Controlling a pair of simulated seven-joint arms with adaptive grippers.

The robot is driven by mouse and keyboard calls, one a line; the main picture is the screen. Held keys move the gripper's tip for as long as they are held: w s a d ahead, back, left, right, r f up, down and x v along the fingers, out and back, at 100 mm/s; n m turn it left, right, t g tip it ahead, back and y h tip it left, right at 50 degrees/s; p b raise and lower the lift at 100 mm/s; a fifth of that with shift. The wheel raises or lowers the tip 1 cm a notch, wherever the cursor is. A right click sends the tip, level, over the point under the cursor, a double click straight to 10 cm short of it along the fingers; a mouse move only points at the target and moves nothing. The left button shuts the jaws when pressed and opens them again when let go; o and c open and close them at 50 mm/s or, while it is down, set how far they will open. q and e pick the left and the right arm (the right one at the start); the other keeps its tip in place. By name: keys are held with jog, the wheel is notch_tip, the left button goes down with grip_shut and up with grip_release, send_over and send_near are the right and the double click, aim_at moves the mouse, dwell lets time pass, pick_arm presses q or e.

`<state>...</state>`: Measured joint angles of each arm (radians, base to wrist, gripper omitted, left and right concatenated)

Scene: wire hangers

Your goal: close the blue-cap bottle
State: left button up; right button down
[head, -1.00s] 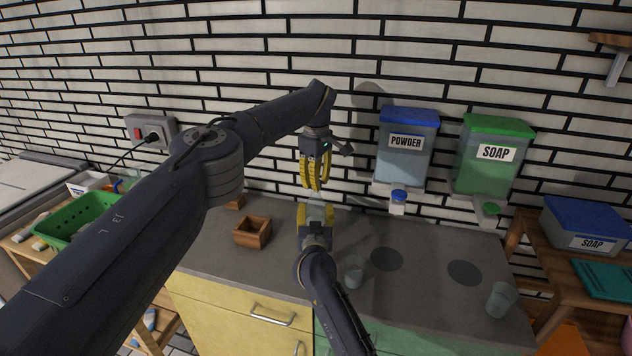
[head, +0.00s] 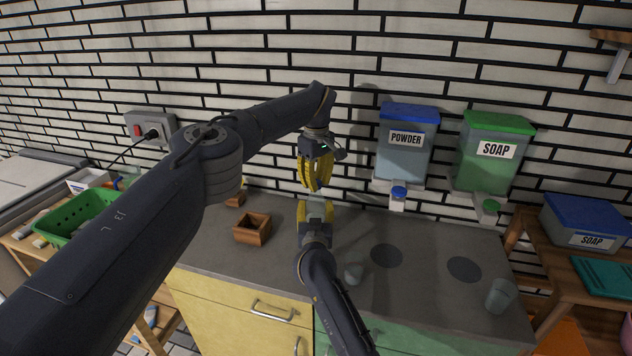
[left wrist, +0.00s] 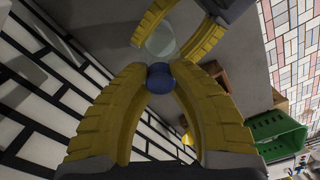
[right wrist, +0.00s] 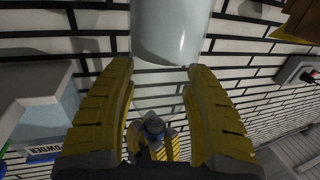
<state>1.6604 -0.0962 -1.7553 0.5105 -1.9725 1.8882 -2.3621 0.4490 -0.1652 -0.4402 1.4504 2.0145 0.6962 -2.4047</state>
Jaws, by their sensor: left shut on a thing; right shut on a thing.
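My left gripper (head: 316,187) is above my right gripper (head: 316,207), with fingers pointing down. It is shut on a round blue cap (left wrist: 160,78), seen between its fingertips in the left wrist view; the fingers hide the cap in the head view. My right gripper is shut on a pale translucent bottle (right wrist: 170,28), upright over the counter. The bottle also shows beyond the cap in the left wrist view (left wrist: 160,40). A small gap shows between the left fingertips and the bottle. The cap also shows in the right wrist view (right wrist: 152,127).
Wall dispensers marked POWDER (head: 405,155) and SOAP (head: 484,165) hang at right, with blue and green lower parts. A wooden box (head: 252,229), a small cup (head: 354,274) and another cup (head: 500,297) stand on the grey counter (head: 420,290). A green basket (head: 80,215) is left.

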pick_arm(q)
jog(key=m, duration=0.6)
jog(key=shift+m, duration=0.4)
jog(key=o, duration=0.7)
jog(key=shift+r, duration=0.1)
jog(key=shift+r, duration=2.15)
jog(key=shift+o, duration=0.7)
